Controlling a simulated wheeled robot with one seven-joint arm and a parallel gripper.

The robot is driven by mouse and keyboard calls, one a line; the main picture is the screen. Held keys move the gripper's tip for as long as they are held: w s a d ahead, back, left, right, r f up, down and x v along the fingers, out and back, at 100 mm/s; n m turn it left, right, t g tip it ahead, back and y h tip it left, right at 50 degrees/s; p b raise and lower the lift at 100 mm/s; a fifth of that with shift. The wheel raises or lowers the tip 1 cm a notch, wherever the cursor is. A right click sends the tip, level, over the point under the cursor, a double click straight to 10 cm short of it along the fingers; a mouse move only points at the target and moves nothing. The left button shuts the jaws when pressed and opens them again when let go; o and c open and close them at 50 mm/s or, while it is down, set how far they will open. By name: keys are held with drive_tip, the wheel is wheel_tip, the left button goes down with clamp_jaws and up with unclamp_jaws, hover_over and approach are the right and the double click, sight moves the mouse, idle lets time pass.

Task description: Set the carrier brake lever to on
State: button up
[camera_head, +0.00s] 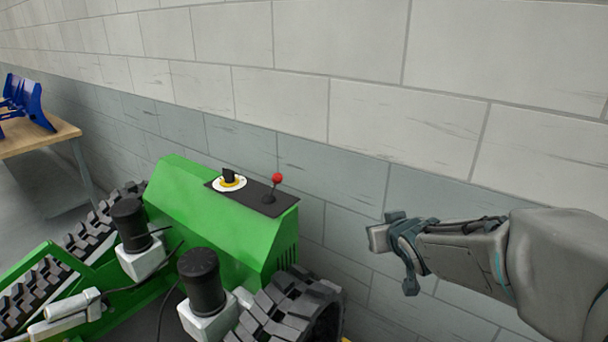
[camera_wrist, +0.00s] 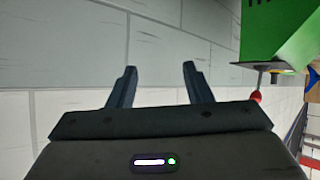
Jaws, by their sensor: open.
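The brake lever (camera_head: 275,187) is a thin dark stick with a red ball knob, standing on the black panel (camera_head: 245,196) on top of the green carrier (camera_head: 200,206). The red knob also shows in the wrist view (camera_wrist: 256,97), at the right, beyond the fingers. My gripper (camera_head: 390,262) is to the right of the carrier, apart from the lever, in front of the block wall. In the wrist view its two fingers (camera_wrist: 158,72) are spread with nothing between them. I cannot read any on or off marking by the lever.
A wooden table (camera_head: 45,140) with blue parts (camera_head: 35,104) stands at far left. The block wall (camera_head: 400,130) runs close behind the carrier. Black cylinders (camera_head: 202,285) and tracks are in front.

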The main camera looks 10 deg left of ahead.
drive_tip(key=w+a+n+y, duration=0.2)
drive_tip(key=w+a+y, duration=0.25)
drive_tip(key=a, duration=0.35)
drive_tip(key=n+y, duration=0.3)
drive_tip(key=y, duration=0.4)
approach(280, 180)
drive_tip(key=shift+g, duration=0.3)
drive_tip(key=p+x, duration=0.2)
drive_tip(key=x, duration=0.9)
drive_tip(key=shift+w+r, duration=0.1)
drive_tip(key=shift+w, duration=0.2)
